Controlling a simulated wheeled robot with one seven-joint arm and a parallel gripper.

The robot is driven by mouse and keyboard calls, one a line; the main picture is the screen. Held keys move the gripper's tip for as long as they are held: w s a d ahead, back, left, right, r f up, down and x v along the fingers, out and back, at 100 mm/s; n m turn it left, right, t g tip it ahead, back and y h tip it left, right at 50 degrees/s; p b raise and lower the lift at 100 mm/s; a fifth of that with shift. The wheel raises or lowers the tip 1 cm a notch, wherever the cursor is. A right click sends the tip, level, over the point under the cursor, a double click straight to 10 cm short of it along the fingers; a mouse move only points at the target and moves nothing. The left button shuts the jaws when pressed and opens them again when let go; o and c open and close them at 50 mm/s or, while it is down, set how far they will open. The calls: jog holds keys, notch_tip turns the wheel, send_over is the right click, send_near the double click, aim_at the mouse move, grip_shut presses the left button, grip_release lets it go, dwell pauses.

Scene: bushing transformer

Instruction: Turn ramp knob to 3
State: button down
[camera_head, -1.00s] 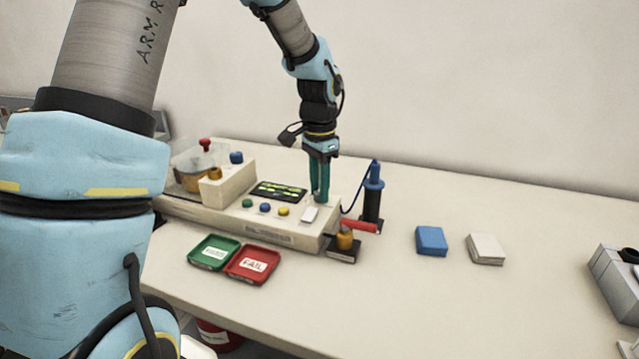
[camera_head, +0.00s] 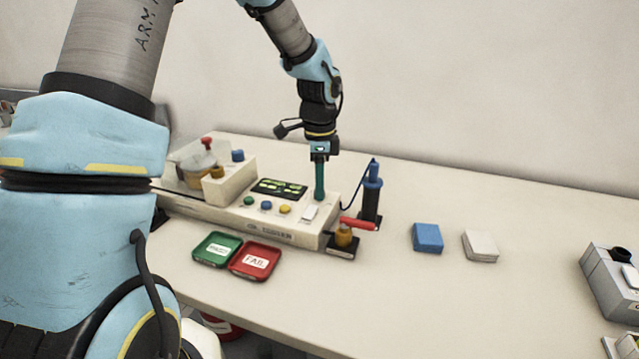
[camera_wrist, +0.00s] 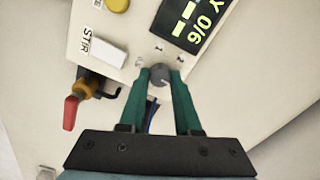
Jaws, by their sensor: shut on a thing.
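The ramp knob (camera_wrist: 160,75) is a small grey round knob on the beige console, seen in the wrist view just below the display. Small position marks are printed around it, too small to read surely. My gripper (camera_wrist: 159,80) is shut on the knob, with one green finger on each side. In the head view my gripper (camera_head: 320,198) points straight down at the console's right end and its fingers hide the knob. The console (camera_head: 225,222) has a dark display (camera_head: 279,189) with green text.
On the console are a white STIR switch (camera_wrist: 98,51) and green, blue and yellow buttons (camera_head: 285,210). A red-handled valve (camera_head: 357,224) and a blue probe in a stand (camera_head: 372,192) sit close to the right. Green and red trays (camera_head: 254,262) lie in front.

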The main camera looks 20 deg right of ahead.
dwell(0.3)
jog(key=c, duration=0.6)
grip_release()
notch_tip(320, 180, up, 11)
jog(key=b, duration=0.2)
jog(key=shift+f, duration=0.1)
jog(key=s+a+f+n, duration=0.2)
jog(key=a+n, duration=0.5)
jog(key=a, duration=0.2)
jog(key=s+a+f+n+t, duration=0.1)
jog(key=s+a+f+n, duration=0.2)
jog(key=a+n, duration=0.3)
jog(key=s+a+f+n, duration=0.2)
jog(key=a+n, duration=0.5)
jog(key=a, duration=0.7)
jog(key=shift+s+f+n+t, duration=0.3)
jog(key=shift+s+f, duration=0.05)
jog(key=shift+f, duration=0.3)
